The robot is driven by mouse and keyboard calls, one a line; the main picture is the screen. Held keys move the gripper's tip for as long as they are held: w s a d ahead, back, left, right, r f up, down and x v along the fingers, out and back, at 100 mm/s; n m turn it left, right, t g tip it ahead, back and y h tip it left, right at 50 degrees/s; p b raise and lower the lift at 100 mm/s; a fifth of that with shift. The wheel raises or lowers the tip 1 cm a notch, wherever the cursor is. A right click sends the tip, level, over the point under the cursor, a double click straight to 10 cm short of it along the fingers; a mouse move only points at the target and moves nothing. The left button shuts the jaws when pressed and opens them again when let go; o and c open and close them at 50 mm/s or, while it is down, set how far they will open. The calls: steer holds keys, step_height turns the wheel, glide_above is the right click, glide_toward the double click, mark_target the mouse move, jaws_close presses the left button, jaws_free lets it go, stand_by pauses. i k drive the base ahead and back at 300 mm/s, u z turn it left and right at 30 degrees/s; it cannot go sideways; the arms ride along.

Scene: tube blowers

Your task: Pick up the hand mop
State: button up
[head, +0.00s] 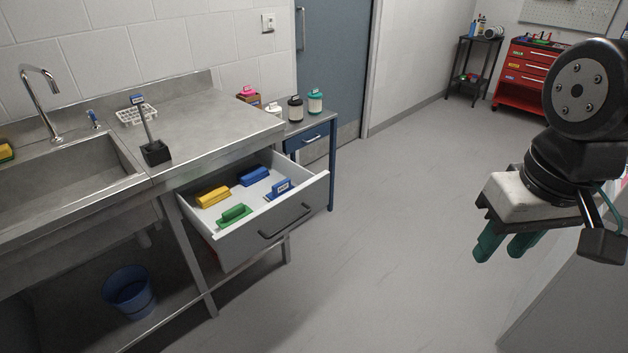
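I cannot tell for certain which object is the hand mop. A long-handled tool (147,122) with a grey shaft and a blue top stands tilted in a small black square holder (156,153) on the steel counter. An open drawer (262,240) below the counter holds a yellow block-shaped tool (213,197), a blue one (253,176), a green one with a handle (235,215) and a blue-handled one with a pale label (279,190). My gripper (500,252) hangs at the right, far from the counter and drawer. Its two green fingers are apart, with nothing seen between them.
A sink (70,185) with a tap is at the left. A white rack (137,115) stands at the counter's back. A blue cabinet (310,145) bears several containers. A blue bucket (130,292) sits below. A red tool cart (525,70) is far back. The middle floor is clear.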

mark_target(283, 187)
steer(key=i, duration=1.25)
steer(key=u, duration=0.7)
